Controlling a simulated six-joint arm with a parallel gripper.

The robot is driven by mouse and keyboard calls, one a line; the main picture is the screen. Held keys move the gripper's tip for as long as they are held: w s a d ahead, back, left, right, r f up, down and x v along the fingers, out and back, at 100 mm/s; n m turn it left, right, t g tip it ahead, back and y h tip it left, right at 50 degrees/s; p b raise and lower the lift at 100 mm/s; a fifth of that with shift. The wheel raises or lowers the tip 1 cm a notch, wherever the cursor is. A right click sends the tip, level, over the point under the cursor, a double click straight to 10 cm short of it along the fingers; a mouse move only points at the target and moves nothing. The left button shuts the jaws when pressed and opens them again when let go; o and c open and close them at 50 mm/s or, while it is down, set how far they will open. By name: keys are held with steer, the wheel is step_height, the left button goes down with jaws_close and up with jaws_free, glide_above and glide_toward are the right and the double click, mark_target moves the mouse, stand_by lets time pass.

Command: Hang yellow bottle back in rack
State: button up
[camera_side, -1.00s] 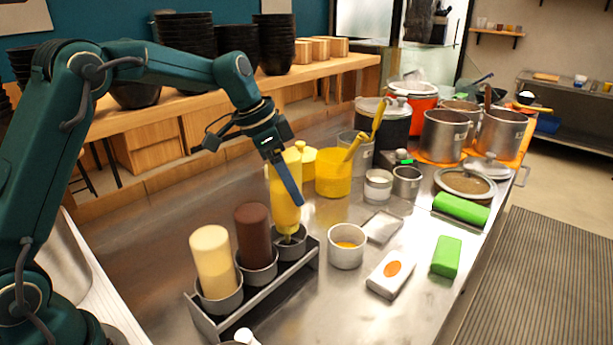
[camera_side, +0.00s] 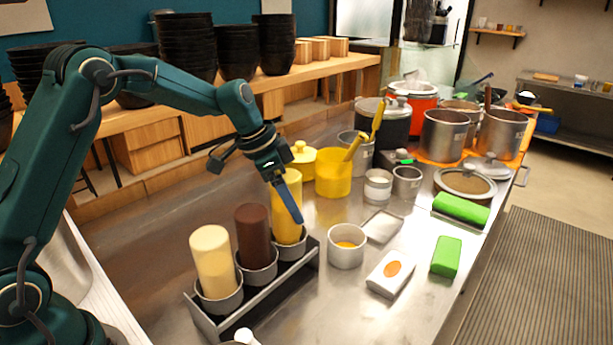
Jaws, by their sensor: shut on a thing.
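The yellow bottle (camera_side: 286,222) is upside down, with its lower part inside the far ring of the metal rack (camera_side: 312,262). My gripper (camera_side: 284,190) is shut on the bottle's upper part. One blue finger crosses the front of the bottle; the other finger is hidden behind it. The bottle looks nearly upright. Its nozzle is hidden by the ring. A brown bottle (camera_side: 253,237) sits in the middle ring and a cream bottle (camera_side: 213,262) in the near ring.
A white cup (camera_side: 346,247) with yellow contents stands right of the rack. A yellow container (camera_side: 333,174) and a yellow lidded pot (camera_side: 302,160) stand behind. A white packet (camera_side: 390,275) and green blocks (camera_side: 446,256) lie to the right. The steel counter left of the rack is clear.

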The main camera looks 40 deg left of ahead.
mark_target(288, 174)
steer(key=shift+f, duration=0.1)
stand_by(0.3)
steer(key=shift+f, duration=1.35)
steer(key=o, duration=0.8)
steer(key=shift+r, duration=3.75)
